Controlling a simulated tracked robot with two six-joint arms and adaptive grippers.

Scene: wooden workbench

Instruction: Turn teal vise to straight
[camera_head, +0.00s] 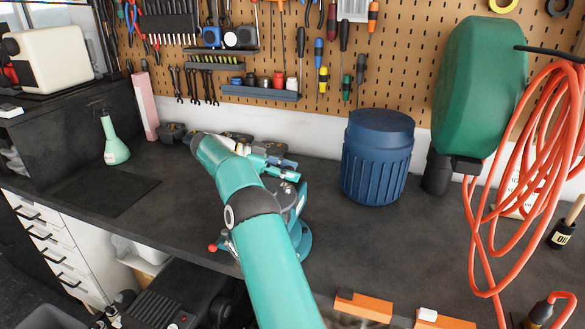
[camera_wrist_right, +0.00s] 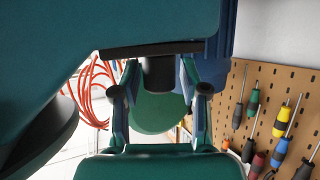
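The teal vise (camera_head: 303,242) stands on the bench near its front edge, partly hidden behind my right arm. Its round base and a grey metal part show to the right of the arm. A red knob (camera_head: 213,247) shows at lower left of the arm. My right gripper (camera_head: 282,162) points right, above and behind the vise. In the wrist view its two fingers (camera_wrist_right: 160,97) are spread apart with no object visibly held between them. A large dark teal shape fills that view's upper left, perhaps the vise. My left gripper is not in view.
A blue ribbed barrel (camera_head: 375,165) stands just right of the gripper. A green hose reel (camera_head: 482,85) with orange hose (camera_head: 545,150) is farther right; the reel shows in the wrist view (camera_wrist_right: 158,112). A green bottle (camera_head: 115,145) stands left.

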